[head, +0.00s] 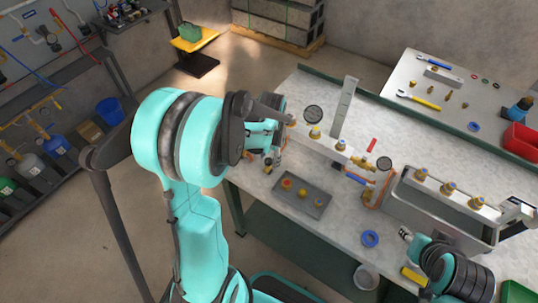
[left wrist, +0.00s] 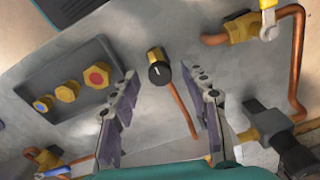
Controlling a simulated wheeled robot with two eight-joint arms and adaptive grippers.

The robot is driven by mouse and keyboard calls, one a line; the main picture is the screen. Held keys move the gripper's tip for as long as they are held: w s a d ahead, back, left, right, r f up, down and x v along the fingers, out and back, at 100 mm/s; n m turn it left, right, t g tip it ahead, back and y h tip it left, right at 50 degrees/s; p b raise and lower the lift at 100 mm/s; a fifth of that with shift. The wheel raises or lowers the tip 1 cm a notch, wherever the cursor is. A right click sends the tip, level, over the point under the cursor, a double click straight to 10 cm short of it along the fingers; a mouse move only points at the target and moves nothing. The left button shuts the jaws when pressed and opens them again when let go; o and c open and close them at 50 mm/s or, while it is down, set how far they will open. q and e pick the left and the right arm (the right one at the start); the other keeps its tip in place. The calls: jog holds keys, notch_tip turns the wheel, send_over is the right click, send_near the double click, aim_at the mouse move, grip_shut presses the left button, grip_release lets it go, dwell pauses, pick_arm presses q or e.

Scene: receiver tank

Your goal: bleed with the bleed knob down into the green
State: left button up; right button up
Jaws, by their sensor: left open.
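A black knob with a white mark on a brass base (left wrist: 158,70) stands in the left wrist view, with a copper pipe running down from near it. I take it for the bleed knob. My left gripper (left wrist: 168,88) is open, with its fingers on either side below the knob, and holds nothing. In the head view my left gripper (head: 266,140) is at the bench's left end, partly hidden by its own arm; I cannot make out the knob there. Two round dark gauge-like discs (head: 313,112) stand on the bench; their faces and any green band cannot be read.
A grey tray (head: 318,212) with brass fittings lies on the bench, left of the knob in the left wrist view. A yellow-handled valve (left wrist: 268,20) and copper pipes stand to the right. A metal tank (head: 440,222) and blue tape ring (head: 370,239) are farther right.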

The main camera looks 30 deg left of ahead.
aim_at(270, 161)
pick_arm(q)
notch_tip(270, 161, up, 12)
jog(key=shift+d, duration=0.25)
jog(key=shift+s, duration=0.1)
dwell(0.5)
jog(key=s+d+n+t+b, duration=0.2)
jog(key=s+d+n+t, duration=0.1)
jog(key=s+d+t, duration=0.4)
jog(key=s+d+f, duration=0.1)
jog(key=s+d, duration=0.2)
jog(key=s, duration=0.1)
dwell(1.2)
